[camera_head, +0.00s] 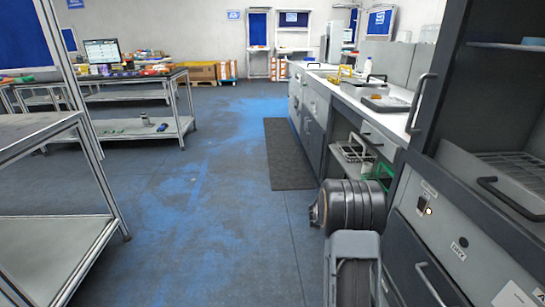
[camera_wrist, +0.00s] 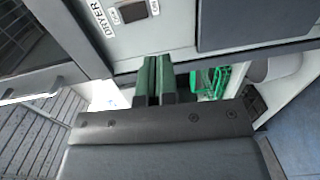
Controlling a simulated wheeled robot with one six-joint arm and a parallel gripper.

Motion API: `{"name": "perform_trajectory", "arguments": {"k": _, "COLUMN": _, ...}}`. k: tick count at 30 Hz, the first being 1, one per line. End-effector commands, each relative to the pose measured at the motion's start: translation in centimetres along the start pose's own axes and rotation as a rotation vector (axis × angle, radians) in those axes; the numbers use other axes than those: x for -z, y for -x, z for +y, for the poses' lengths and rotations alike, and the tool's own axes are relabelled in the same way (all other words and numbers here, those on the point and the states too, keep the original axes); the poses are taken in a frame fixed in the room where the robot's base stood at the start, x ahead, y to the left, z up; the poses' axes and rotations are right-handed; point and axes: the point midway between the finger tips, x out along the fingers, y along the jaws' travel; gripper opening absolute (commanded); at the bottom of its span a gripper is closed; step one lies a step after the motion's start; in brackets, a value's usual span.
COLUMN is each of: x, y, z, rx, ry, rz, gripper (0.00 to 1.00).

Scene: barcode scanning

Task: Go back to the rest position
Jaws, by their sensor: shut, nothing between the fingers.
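My gripper (camera_wrist: 155,72) shows in the wrist view at the upper middle. Its two dark green fingers stand side by side, shut, with nothing held between them. In the head view my arm is folded at the lower right, beside the grey cabinets, and the fingers cannot be made out there. In the wrist view, the fingers point toward a grey panel marked DRYER (camera_wrist: 120,15), with a dark switch. I cannot tell how far the fingertips are from that panel.
The dryer cabinet (camera_head: 430,207) with handles is close on the right. A long counter (camera_head: 345,88) runs behind it, with green racks (camera_head: 380,172) on a low shelf. A metal shelf table (camera_head: 55,235) stands at left. The blue-grey floor (camera_head: 200,200) between is clear.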

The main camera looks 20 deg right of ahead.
Motion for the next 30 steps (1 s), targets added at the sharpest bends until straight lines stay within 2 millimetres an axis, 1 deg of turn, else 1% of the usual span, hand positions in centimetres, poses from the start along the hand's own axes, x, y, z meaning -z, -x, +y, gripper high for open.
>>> {"name": "perform_trajectory", "arguments": {"k": 2, "x": 0.0, "y": 0.1, "z": 0.1, "rx": 0.002, "ry": 0.0, "rz": 0.0, "gripper": 0.0}}
{"name": "perform_trajectory", "arguments": {"k": 4, "x": -0.2, "y": 0.5, "z": 1.1, "rx": 0.017, "ry": -0.002, "rz": -0.004, "gripper": 0.0}}
{"name": "perform_trajectory", "arguments": {"k": 5, "x": -0.4, "y": 0.8, "z": 1.7, "rx": 0.031, "ry": -0.002, "rz": -0.009, "gripper": 0.0}}
{"name": "perform_trajectory", "arguments": {"k": 8, "x": -1.8, "y": 2.8, "z": 5.1, "rx": 0.121, "ry": 0.002, "rz": -0.028, "gripper": 0.0}}
{"name": "perform_trajectory", "arguments": {"k": 9, "x": -2.6, "y": 4.1, "z": 6.9, "rx": 0.177, "ry": 0.005, "rz": -0.036, "gripper": 0.0}}
{"name": "perform_trajectory", "arguments": {"k": 11, "x": -4.1, "y": 6.3, "z": 9.7, "rx": 0.282, "ry": 0.01, "rz": -0.043, "gripper": 0.0}}
{"name": "perform_trajectory", "arguments": {"k": 12, "x": -5.3, "y": 8.1, "z": 11.6, "rx": 0.364, "ry": 0.014, "rz": -0.042, "gripper": 0.0}}
{"name": "perform_trajectory", "arguments": {"k": 14, "x": -7.1, "y": 11.0, "z": 14.3, "rx": 0.496, "ry": 0.023, "rz": -0.027, "gripper": 0.0}}
{"name": "perform_trajectory", "arguments": {"k": 15, "x": -8.3, "y": 12.9, "z": 15.8, "rx": 0.586, "ry": 0.028, "rz": -0.01, "gripper": 0.0}}
{"name": "perform_trajectory", "arguments": {"k": 17, "x": -10.2, "y": 15.9, "z": 18.0, "rx": 0.721, "ry": 0.034, "rz": 0.025, "gripper": 0.0}}
{"name": "perform_trajectory", "arguments": {"k": 18, "x": -11.3, "y": 17.9, "z": 19.4, "rx": 0.808, "ry": 0.035, "rz": 0.055, "gripper": 0.0}}
{"name": "perform_trajectory", "arguments": {"k": 20, "x": -12.9, "y": 20.7, "z": 21.3, "rx": 0.933, "ry": 0.038, "rz": 0.106, "gripper": 0.0}}
{"name": "perform_trajectory", "arguments": {"k": 21, "x": -13.9, "y": 22.5, "z": 22.4, "rx": 1.01, "ry": 0.037, "rz": 0.143, "gripper": 0.0}}
{"name": "perform_trajectory", "arguments": {"k": 24, "x": -16.1, "y": 26.5, "z": 25.1, "rx": 1.182, "ry": 0.032, "rz": 0.24, "gripper": 0.0}}
{"name": "perform_trajectory", "arguments": {"k": 27, "x": -17.9, "y": 29.6, "z": 27.3, "rx": 1.316, "ry": 0.024, "rz": 0.328, "gripper": 0.0}}
{"name": "perform_trajectory", "arguments": {"k": 30, "x": -19.1, "y": 31.8, "z": 28.9, "rx": 1.412, "ry": 0.014, "rz": 0.398, "gripper": 0.0}}
